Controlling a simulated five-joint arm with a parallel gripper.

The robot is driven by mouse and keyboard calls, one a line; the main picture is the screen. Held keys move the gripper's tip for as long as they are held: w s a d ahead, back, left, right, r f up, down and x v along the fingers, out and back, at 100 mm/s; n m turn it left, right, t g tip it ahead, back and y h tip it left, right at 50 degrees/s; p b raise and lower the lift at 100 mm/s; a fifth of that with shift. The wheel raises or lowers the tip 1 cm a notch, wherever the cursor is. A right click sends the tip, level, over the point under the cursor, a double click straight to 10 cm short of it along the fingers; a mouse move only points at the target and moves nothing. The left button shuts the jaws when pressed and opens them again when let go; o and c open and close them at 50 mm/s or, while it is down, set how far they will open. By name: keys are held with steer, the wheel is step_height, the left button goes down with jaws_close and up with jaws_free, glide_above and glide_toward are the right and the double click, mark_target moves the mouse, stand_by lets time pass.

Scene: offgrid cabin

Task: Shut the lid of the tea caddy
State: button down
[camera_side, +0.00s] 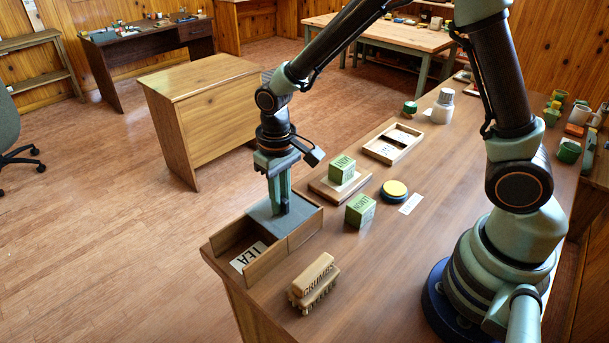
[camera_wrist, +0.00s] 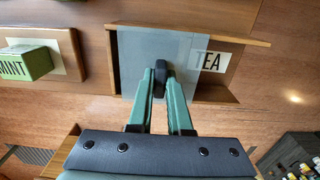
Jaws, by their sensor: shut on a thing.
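The tea caddy (camera_side: 270,264) is a low wooden box at the table's left corner. Its grey sliding lid (camera_side: 262,214) covers the part toward the back right. The front-left part is open and shows a white TEA label (camera_side: 249,256) inside. In the wrist view the lid (camera_wrist: 137,48) lies over the left of the caddy (camera_wrist: 235,38), and its edge cuts across the first letter of the label (camera_wrist: 212,62). My gripper (camera_side: 281,207) points down at the lid. In the wrist view its fingers (camera_wrist: 163,78) are shut on the dark knob (camera_wrist: 163,70).
A crumbs brush (camera_side: 315,283) lies in front of the caddy. The floor drops away left of the table edge.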

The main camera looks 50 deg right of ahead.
steer(key=shift+d, duration=0.75)
steer(key=c, duration=0.8)
jaws_free()
steer(key=shift+c, duration=0.2)
step_height(320, 180, up, 12)
steer(key=shift+r, duration=0.15)
steer(key=s+d+r+t, duration=0.5)
steer(key=s+d, duration=0.3)
steer(key=s, duration=0.1)
steer(key=shift+s+r+t, duration=0.25)
steer(key=shift+r+t, duration=0.05)
